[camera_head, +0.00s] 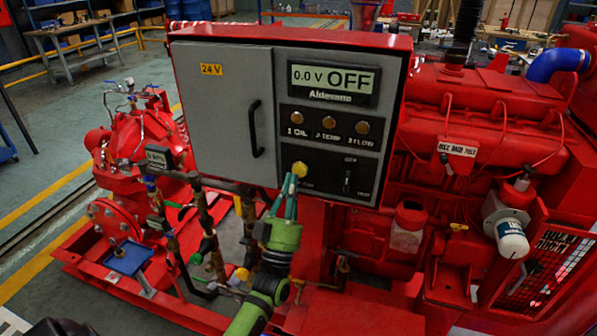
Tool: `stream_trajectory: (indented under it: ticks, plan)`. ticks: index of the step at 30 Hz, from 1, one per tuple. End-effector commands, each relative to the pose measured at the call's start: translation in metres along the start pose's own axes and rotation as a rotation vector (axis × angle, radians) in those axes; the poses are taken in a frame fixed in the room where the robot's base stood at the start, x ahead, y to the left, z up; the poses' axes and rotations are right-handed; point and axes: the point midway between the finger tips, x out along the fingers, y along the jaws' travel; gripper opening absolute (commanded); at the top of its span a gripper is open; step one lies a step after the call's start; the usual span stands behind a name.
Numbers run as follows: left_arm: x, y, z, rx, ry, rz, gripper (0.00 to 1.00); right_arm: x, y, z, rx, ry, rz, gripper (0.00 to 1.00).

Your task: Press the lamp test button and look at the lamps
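The red control box has a black panel with three round amber lamps: 1 OIL (297,118), 2 TEMP (328,122) and 3 FLOW (362,127). They look dull amber, with no clear glow. Below them is a yellow button (299,169); its label is too small or covered to read, so I cannot tell if it is the lamp test. My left gripper (291,181) reaches up from below, fingers together and empty, tips at the button's lower left edge. I cannot tell whether they touch it. My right gripper is not in view.
A display (333,78) above the lamps reads 0.0 V OFF. A small toggle switch (347,182) sits right of the button. The grey door (220,110) with a black handle (256,129) is closed. Pipes and the red engine (470,130) surround the box.

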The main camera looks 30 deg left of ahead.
Motion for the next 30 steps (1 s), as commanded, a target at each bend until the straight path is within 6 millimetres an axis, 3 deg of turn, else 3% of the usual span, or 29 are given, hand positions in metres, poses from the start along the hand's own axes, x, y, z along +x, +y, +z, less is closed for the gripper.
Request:
stream_trajectory:
  ticks: [30]
  plan:
    - [0.0067, -0.0001, 0.0071, 0.000, 0.000, 0.000, 0.00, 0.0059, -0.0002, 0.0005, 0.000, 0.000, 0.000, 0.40]
